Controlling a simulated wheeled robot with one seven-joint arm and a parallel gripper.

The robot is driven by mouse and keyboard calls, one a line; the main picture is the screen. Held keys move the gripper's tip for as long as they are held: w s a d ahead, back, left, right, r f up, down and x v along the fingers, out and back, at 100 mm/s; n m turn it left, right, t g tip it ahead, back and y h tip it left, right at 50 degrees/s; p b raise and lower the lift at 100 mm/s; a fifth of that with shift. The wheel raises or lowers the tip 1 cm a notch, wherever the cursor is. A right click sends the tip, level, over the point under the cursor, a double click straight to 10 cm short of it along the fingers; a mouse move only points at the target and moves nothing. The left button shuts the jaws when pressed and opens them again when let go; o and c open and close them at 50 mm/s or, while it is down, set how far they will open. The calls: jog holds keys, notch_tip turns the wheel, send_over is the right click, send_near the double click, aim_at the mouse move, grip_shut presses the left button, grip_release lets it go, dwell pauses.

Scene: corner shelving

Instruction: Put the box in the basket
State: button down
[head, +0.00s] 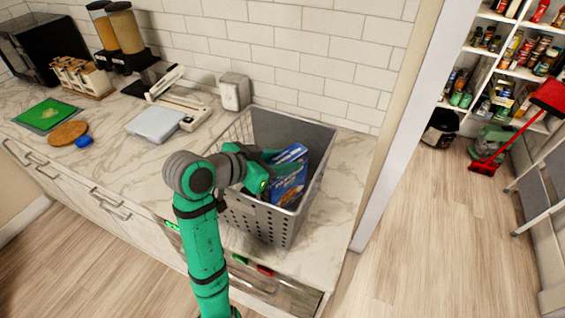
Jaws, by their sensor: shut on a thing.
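A blue box (289,178) with a printed front is inside the grey basket, tilted and near its middle. The grey basket (309,210) has perforated walls and stands on the marble counter near its right end. My gripper (266,172) reaches over the basket's left rim and is shut on the box at its left side. My arm and gripper hide part of the basket's left wall. I cannot tell whether the box touches the basket floor.
Left of the basket on the counter (130,175) are a white scale (154,123), a small metal canister (235,91), cereal dispensers (128,38), a green board (45,116) and a round wooden board (68,133). A tiled wall is behind. Open floor (430,240) lies to the right.

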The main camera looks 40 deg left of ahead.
jog(key=shift+f, duration=0.75)
jog(key=shift+f, duration=0.15)
jog(key=c, duration=1.2)
grip_release()
jog(key=shift+d+f, duration=0.1)
jog(key=shift+f, duration=0.25)
jog(key=shift+r, duration=0.1)
jog(key=v, duration=0.8)
jog(key=r+v, duration=0.1)
jog(key=v, duration=0.3)
jog(key=shift+r, duration=0.15)
